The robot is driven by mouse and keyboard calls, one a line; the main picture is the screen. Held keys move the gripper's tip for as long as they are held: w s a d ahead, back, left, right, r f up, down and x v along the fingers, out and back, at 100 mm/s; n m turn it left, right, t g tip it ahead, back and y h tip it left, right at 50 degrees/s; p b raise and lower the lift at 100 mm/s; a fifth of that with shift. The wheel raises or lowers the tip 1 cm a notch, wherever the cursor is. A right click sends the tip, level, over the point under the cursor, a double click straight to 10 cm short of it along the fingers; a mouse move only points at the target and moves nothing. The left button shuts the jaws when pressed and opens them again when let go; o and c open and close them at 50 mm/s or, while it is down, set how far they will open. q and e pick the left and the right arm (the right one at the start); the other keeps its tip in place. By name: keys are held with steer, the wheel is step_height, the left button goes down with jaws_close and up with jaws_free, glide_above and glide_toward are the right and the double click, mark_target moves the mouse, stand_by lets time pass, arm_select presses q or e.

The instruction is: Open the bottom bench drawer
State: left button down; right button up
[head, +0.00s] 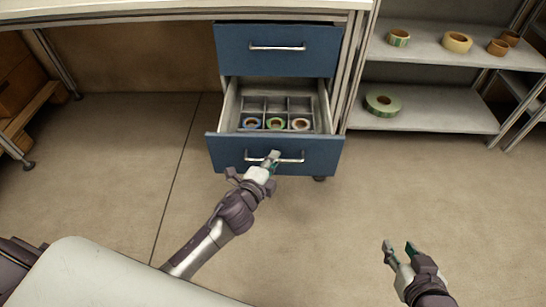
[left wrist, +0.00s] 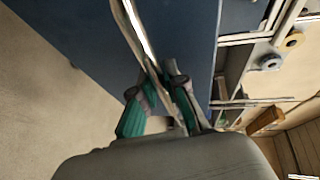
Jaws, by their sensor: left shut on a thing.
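The bottom bench drawer (head: 228,150) is blue-fronted and stands pulled out under the bench. It has a divided grey insert (head: 249,104) with three tape reels in its front compartments. Its silver handle (head: 292,160) runs along the front. My left gripper (head: 271,160) is shut on this handle near its middle. In the left wrist view the fingers of my left gripper (left wrist: 160,95) are around the handle bar (left wrist: 135,28), beside the blue front (left wrist: 85,40). My right gripper (head: 400,250) is open and empty above the floor at the lower right.
The blue top drawer (head: 275,62) is shut above. A grey shelf unit (head: 430,112) with several tape reels stands to the right. A wooden rack (head: 18,125) stands at the far left. The floor (head: 120,170) in front is clear.

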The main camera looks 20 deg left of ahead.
arm_select(q)
steer(key=c, duration=1.2)
jaws_free()
steer(key=v, duration=1.2)
